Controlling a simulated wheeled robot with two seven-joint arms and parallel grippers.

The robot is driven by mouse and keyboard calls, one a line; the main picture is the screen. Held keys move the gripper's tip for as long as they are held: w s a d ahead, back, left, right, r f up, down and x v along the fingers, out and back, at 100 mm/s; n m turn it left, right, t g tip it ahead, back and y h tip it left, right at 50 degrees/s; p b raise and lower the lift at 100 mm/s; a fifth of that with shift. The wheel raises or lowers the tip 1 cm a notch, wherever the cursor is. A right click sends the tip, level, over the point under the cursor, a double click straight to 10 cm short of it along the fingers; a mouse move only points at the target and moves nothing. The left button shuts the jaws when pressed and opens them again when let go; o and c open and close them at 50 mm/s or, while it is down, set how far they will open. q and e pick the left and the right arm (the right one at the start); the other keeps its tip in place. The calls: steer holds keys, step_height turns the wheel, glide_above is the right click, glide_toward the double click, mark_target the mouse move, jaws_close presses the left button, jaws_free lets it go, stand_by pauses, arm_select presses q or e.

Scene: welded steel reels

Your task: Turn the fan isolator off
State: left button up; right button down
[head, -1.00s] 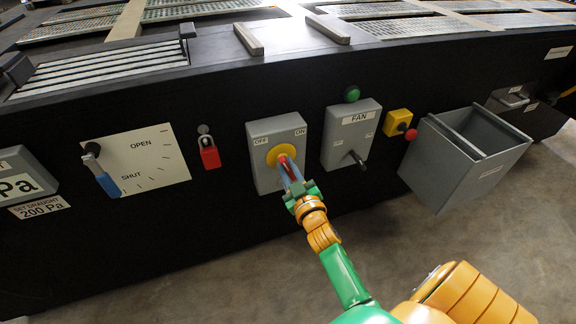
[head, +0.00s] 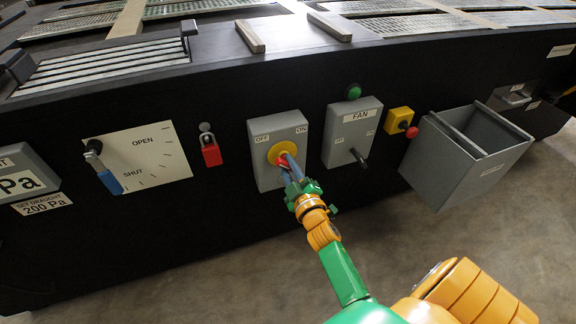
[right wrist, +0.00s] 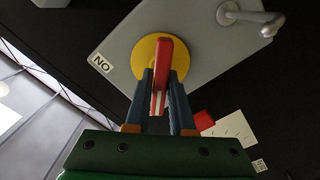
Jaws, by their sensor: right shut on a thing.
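The fan isolator (head: 262,180) is a grey box on the black panel, marked OFF at its upper left and ON at its upper right. It carries a yellow disc (head: 273,150) with a red handle (head: 282,160). My right gripper (head: 288,166) is shut on the red handle. The right wrist view shows the handle (right wrist: 165,62), with a white stripe, between the blue fingers (right wrist: 160,84). There the handle lies slantwise to the box's edges, and the ON label (right wrist: 102,63) is at the left. OFF is hidden there. My left gripper is not in view.
A grey FAN switch box (head: 345,150) with a black lever stands just right of the isolator. A red padlock (head: 211,155) hangs to its left, beside the OPEN/SHUT plate (head: 160,160). A grey bin (head: 435,170) juts out at right.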

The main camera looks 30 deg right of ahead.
steer(key=shift+f, duration=0.1)
steer(key=c, duration=0.8)
jaws_free()
steer(key=v, duration=0.7)
steer(key=shift+p, duration=0.35)
steer(key=shift+s, duration=0.1)
